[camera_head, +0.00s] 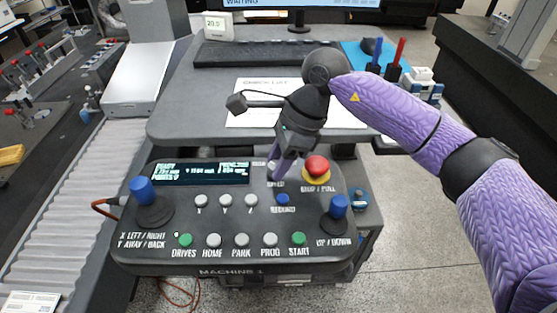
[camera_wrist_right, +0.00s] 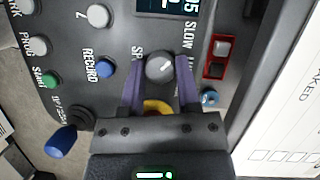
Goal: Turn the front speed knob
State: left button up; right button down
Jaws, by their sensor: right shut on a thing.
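The control panel (camera_head: 225,222) labelled MACHINE 1 stands in front of me. The front speed knob (camera_wrist_right: 160,68) is a round grey knob with a white pointer line, beside partly hidden lettering. My right gripper (camera_wrist_right: 160,80) has its two purple fingers on either side of the knob and is shut on it. In the head view my right gripper (camera_head: 278,172) reaches down to the panel's upper right and hides most of the knob.
A red stop button (camera_head: 316,166) with a yellow ring sits close right of my gripper. Blue-topped joysticks stand at the panel's left (camera_head: 142,190) and right (camera_head: 339,207). Behind are a keyboard (camera_head: 250,54) and a white sheet (camera_head: 250,112). A display (camera_head: 200,173) is at upper left.

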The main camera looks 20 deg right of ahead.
dwell(0.3)
jog(key=c, duration=0.6)
grip_release()
jog(key=shift+o, duration=1.4)
pick_arm(q)
jog(key=shift+r+p, duration=0.4)
pick_arm(e)
jog(key=v, duration=1)
